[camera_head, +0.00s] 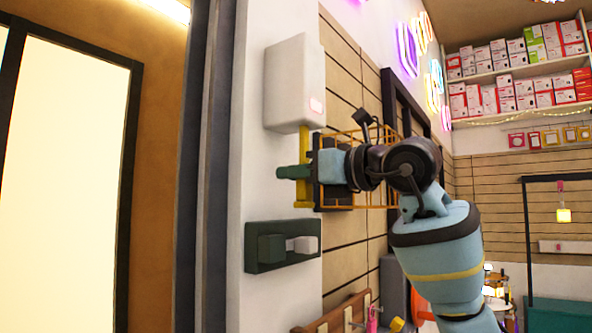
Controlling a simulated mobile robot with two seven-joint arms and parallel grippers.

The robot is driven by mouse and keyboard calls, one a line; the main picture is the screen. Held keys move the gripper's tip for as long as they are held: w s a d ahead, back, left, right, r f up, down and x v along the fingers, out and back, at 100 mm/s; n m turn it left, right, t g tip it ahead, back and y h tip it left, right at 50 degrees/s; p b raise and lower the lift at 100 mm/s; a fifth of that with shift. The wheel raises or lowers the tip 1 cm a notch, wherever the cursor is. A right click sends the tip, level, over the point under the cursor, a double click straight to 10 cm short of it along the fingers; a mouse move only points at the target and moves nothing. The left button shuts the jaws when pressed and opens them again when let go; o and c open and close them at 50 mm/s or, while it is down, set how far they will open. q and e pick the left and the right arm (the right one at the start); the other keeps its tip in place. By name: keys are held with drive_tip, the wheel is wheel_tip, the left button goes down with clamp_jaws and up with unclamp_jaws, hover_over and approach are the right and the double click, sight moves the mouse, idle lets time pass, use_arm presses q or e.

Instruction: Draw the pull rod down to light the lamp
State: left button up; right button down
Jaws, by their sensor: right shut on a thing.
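A yellow pull rod (303,145) hangs upright below a white box (295,85) on the wall. The box has a small pinkish light patch low on its front. My right gripper (297,172) reaches in from the right and is shut on the pull rod, near its lower part. The gripper hides part of the rod; the rod's lower end shows just beneath the fingers. My left gripper is not in view.
A dark green switch panel (282,245) is on the wall below the rod. A yellow wire basket (365,190) is on the slatted wall behind my gripper. Shelves of boxes (515,90) stand far back right. A bright glazed door (65,180) is at the left.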

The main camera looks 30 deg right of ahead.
drive_tip(key=shift+r, duration=0.7)
drive_tip(key=c, duration=0.6)
unclamp_jaws()
drive_tip(key=shift+s, duration=0.1)
drive_tip(key=shift+v, duration=3.7)
